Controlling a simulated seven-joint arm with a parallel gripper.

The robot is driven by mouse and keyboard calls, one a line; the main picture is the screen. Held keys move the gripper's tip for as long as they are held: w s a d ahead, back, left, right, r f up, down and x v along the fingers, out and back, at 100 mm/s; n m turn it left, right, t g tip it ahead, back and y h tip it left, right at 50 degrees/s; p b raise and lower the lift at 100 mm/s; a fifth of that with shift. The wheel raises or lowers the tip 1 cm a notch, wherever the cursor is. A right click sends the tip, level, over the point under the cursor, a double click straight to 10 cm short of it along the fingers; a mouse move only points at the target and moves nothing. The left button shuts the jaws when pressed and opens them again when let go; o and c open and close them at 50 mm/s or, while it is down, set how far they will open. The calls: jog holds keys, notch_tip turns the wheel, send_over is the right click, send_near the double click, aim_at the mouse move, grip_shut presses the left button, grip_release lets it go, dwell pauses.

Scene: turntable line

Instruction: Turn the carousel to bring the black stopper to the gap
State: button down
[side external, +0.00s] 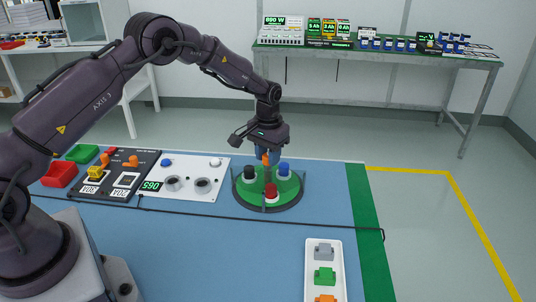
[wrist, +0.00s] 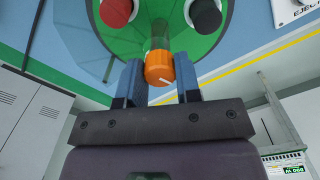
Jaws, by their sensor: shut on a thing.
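The carousel is a green round plate (side external: 257,200) on a dark base, at the middle of the side view. On it stand the black stopper (side external: 250,172) at the left, a red stopper (side external: 271,190) at the front and a blue stopper (side external: 284,168) at the right. My gripper (side external: 266,157) is above the middle of the plate. In the wrist view its blue fingers (wrist: 158,82) are shut on an orange knob (wrist: 159,68) with a white line. The black stopper (wrist: 205,15) is at the upper right there, the red stopper (wrist: 116,12) at the upper left. I cannot make out the gap clearly.
Clear guard panels with thin posts (side external: 264,198) stand around the plate. A black cable (side external: 180,211) crosses the blue table in front. A white tray of blocks (side external: 312,268) lies at front right.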

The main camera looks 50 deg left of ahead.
jog(key=shift+m, duration=7.5)
jog(key=c, duration=0.8)
grip_release()
jog(key=shift+r, duration=0.1)
